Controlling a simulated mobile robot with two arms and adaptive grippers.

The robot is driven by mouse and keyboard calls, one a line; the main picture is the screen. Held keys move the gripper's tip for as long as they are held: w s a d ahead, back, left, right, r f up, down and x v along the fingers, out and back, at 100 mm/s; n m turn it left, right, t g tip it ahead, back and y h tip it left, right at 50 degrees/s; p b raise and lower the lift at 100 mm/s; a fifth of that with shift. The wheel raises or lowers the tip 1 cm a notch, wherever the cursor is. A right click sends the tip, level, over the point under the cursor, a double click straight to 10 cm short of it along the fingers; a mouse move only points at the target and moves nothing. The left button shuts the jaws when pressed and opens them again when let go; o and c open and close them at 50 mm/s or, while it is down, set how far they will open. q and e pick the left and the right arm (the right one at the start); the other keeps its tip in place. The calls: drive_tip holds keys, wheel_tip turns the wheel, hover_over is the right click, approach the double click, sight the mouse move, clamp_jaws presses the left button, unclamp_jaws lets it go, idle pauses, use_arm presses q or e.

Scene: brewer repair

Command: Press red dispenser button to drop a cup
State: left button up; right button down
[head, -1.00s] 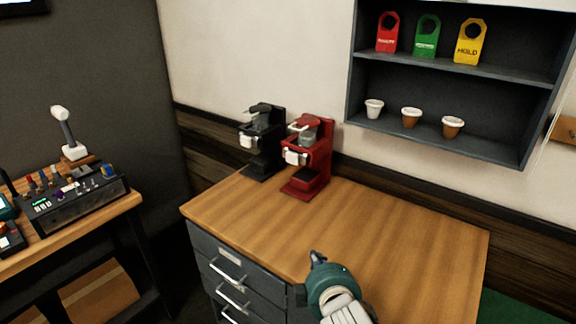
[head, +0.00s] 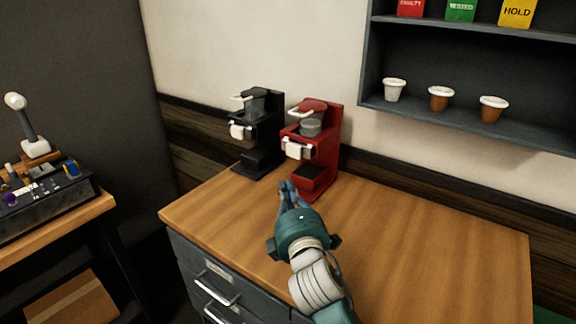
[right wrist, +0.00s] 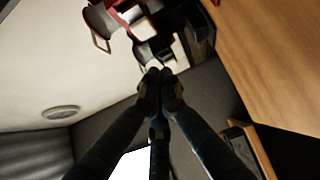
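The red machine (head: 328,135) stands at the back of the wooden counter, with a white part (head: 296,150) on its front and a dark tray low down. I cannot make out a separate red button on it. My right gripper (head: 287,188) is over the counter in front of the red machine, apart from it. In the right wrist view its fingertips (right wrist: 160,78) are together, with nothing visible between them. Red parts of a machine (right wrist: 100,18) show beyond the fingertips there. My left gripper is not in view.
A black machine (head: 259,130) stands left of the red one. A wall shelf (head: 450,125) holds one white and two brown cups, with coloured tags above. The counter's right side (head: 440,245) is clear. A bench with a control box (head: 50,195) is at left.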

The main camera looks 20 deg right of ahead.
sight(303, 144)
use_arm(q)
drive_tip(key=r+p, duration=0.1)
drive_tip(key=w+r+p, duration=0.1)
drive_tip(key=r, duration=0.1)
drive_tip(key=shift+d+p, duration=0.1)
drive_tip(key=shift+p, duration=0.25)
use_arm(e)
drive_tip(key=w+d, duration=0.4)
drive_tip(key=w, duration=0.8)
drive_tip(key=shift+d+r, duration=0.15)
drive_tip(key=shift+d, duration=0.1)
